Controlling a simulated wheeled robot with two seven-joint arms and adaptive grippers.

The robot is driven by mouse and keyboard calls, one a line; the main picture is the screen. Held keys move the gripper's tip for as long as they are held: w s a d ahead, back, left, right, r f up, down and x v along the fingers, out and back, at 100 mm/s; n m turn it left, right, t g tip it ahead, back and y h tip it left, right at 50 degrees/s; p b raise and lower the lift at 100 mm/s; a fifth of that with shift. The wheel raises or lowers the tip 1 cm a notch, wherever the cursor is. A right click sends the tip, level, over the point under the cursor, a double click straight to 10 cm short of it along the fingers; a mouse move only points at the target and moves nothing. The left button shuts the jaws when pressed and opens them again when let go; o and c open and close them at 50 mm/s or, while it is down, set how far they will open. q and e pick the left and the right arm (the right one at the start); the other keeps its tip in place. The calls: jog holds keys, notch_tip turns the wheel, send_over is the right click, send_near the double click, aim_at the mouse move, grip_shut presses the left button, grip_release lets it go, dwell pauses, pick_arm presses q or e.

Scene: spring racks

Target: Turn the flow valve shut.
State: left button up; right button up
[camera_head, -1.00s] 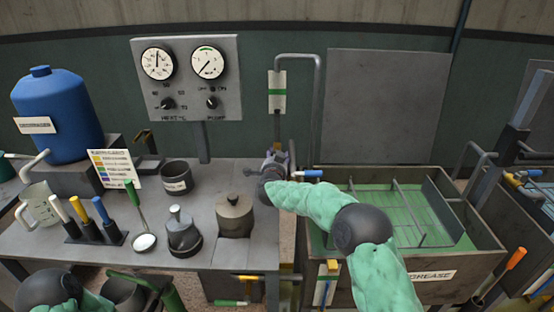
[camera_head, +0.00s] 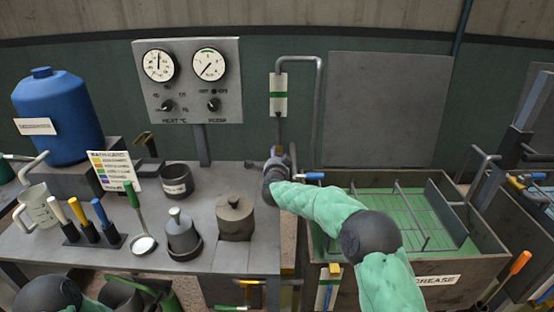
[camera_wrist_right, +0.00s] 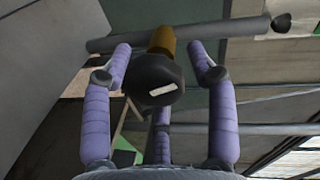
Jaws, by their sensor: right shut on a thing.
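The flow valve shows in the right wrist view as a dark rounded knob (camera_wrist_right: 155,88) with a white mark, on a brass stem (camera_wrist_right: 162,42) against a grey pipe (camera_wrist_right: 215,33). My right gripper (camera_wrist_right: 160,75) has its purple fingers around this knob, two at the sides and one below, and is shut on it. In the head view my right gripper (camera_head: 278,158) is at the pipework between the bench and the green tank; it hides the knob there. The mark's meaning is not readable. My left gripper is out of view; only part of my left arm shows at lower left.
The bench (camera_head: 225,178) at left carries a lidded pot (camera_head: 235,218), a dark cup (camera_head: 176,180) and a tool stand (camera_head: 95,238). The tank (camera_head: 490,235) with green liquid is at right. A blue-handled valve (camera_head: 313,176) is close beside my right gripper. A bent pipe (camera_head: 318,100) rises behind.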

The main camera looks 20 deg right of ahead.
jog(key=shift+s+a+f, duration=0.1)
jog(key=shift+s+f, duration=0.05)
jog(key=shift+f, duration=0.9)
jog(key=o, duration=1.1)
jog(key=shift+c, duration=0.2)
jog(key=shift+r, duration=0.3)
jog(key=shift+s+a, duration=0.15)
jog(key=shift+a, duration=0.05)
jog(key=r+v, duration=0.1)
jog(key=v, duration=0.7)
jog(key=shift+r, duration=0.2)
jog(key=shift+s, duration=0.1)
